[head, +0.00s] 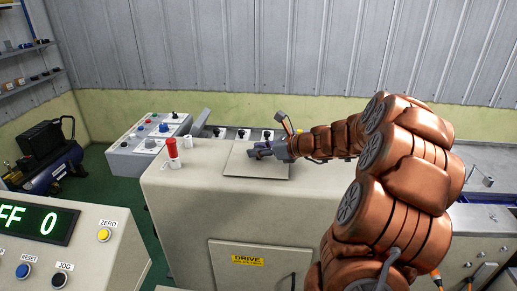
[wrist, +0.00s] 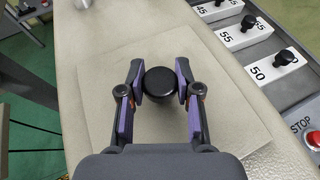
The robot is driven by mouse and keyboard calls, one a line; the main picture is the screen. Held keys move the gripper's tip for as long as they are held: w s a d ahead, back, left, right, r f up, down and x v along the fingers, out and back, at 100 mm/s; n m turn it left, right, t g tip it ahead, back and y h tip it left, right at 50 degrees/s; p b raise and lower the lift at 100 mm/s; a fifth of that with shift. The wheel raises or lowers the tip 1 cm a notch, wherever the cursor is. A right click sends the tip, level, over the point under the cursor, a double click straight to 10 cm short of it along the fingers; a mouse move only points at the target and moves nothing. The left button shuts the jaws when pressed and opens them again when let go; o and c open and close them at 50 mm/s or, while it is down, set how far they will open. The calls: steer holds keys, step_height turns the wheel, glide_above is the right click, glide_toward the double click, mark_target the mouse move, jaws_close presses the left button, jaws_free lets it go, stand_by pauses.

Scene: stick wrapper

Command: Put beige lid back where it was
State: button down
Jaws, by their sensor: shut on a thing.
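The beige lid (head: 270,170) is a flat square plate at the top of the beige machine cabinet (head: 180,205). In the wrist view the lid (wrist: 95,125) lies under my gripper, with a round black knob (wrist: 159,83) at its middle. My gripper (wrist: 158,78) has its two fingers on either side of the knob and is shut on it. In the head view my gripper (head: 262,151) reaches in from the right and hides the knob. I cannot tell whether the lid rests flat on the cabinet top or is slightly above it.
A red-capped cylinder (head: 172,147) stands on the cabinet top, left of the lid. Numbered black knobs (wrist: 285,57) and a red stop button (wrist: 314,138) lie to the right in the wrist view. A control console (head: 60,245) stands front left.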

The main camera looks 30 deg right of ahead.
steer(key=c, duration=0.8)
jaws_free()
steer(key=shift+f, duration=0.1)
steer(key=shift+r, duration=0.35)
steer(key=v, duration=0.4)
steer(key=b+v, duration=0.1)
steer(key=v, duration=0.7)
steer(key=shift+r+b, duration=0.3)
steer(key=shift+b, duration=0.1)
